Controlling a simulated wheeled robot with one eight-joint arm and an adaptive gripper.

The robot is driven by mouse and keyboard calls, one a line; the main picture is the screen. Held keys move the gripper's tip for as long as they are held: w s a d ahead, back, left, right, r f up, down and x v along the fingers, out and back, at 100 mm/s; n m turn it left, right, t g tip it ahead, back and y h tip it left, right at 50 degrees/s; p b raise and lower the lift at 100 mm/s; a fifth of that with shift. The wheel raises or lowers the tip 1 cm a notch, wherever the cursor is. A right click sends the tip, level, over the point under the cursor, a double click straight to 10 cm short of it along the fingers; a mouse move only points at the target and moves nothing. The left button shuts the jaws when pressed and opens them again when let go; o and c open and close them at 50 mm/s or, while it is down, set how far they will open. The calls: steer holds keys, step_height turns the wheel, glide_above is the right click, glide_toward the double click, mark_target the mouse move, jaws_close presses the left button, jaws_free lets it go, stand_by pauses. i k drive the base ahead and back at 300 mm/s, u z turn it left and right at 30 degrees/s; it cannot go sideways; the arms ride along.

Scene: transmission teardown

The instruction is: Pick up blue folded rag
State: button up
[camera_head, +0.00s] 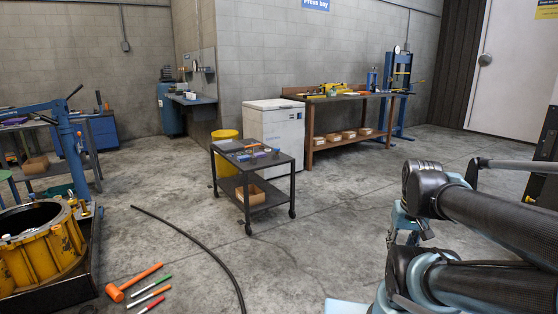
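I cannot make out the blue folded rag for certain. A black wheeled cart (262,188) stands mid-floor with several small items on top. Among them is a small bluish-purple patch (259,154), too small to tell whether it is cloth. My arm fills the right side of the view, with its dark links folded close to the camera. My gripper's fingers do not show.
A yellow housing (40,262) sits in a black tray at left, near an orange hammer (133,283) and marker-like tools. A dark hose (200,247) crosses the floor. A white cabinet (274,127) and workbench (345,100) stand behind. Floor right of the cart is clear.

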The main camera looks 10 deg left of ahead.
mark_target(245, 158)
steer(key=z, duration=0.05)
steer(key=k, duration=0.95)
steer(key=u, duration=0.95)
steer(key=i, duration=2.7)
